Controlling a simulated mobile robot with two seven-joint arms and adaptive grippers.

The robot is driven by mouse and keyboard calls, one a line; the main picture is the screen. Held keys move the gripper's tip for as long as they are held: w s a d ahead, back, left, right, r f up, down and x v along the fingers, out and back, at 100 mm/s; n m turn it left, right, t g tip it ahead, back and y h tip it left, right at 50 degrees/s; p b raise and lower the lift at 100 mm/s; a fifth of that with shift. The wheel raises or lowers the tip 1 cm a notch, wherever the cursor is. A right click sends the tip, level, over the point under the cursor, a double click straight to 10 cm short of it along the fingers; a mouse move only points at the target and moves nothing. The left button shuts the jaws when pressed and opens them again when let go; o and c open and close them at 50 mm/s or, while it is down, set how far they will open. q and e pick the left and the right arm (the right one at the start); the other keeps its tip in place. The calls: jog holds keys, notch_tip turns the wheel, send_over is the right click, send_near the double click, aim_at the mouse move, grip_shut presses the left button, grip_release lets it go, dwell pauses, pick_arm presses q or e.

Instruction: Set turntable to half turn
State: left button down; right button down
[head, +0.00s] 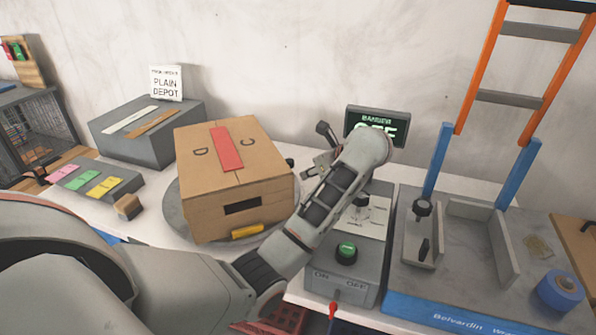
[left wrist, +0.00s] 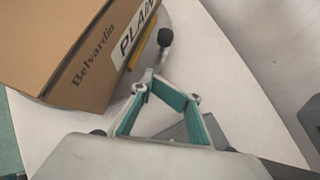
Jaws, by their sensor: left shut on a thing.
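The turntable (head: 174,216) is a round grey disc on the white bench, mostly hidden under a brown cardboard box (head: 215,200). The box has a red strip on top and a yellow piece low on its front. It also fills the upper left of the left wrist view (left wrist: 75,55), with "Belvardin" lettering. A black-knobbed handle (head: 323,128) stands beside the box; its round knob shows in the left wrist view (left wrist: 165,37). My left gripper (left wrist: 150,76) is shut on the stem just below this knob. In the head view my left arm partly covers this spot. My right gripper is out of view.
A control box (head: 345,278) with a green button and ON/OFF marks stands right of my left arm. Behind it is a dark display (head: 400,118), partly covered. A grey stand (head: 455,275) with blue posts is at right. A grey bin (head: 150,135) stands behind left.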

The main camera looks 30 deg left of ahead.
pick_arm(q)
jog(key=x, duration=0.3)
jog(key=shift+a+f+b, duration=0.25)
jog(key=shift+f+b, duration=0.15)
jog(key=shift+w+a, duration=0.3)
jog(key=shift+a, duration=0.25)
jog(key=shift+w+a, duration=0.3)
jog(key=shift+a, duration=0.3)
jog(key=shift+w+a, duration=0.35)
jog(key=shift+a, duration=0.4)
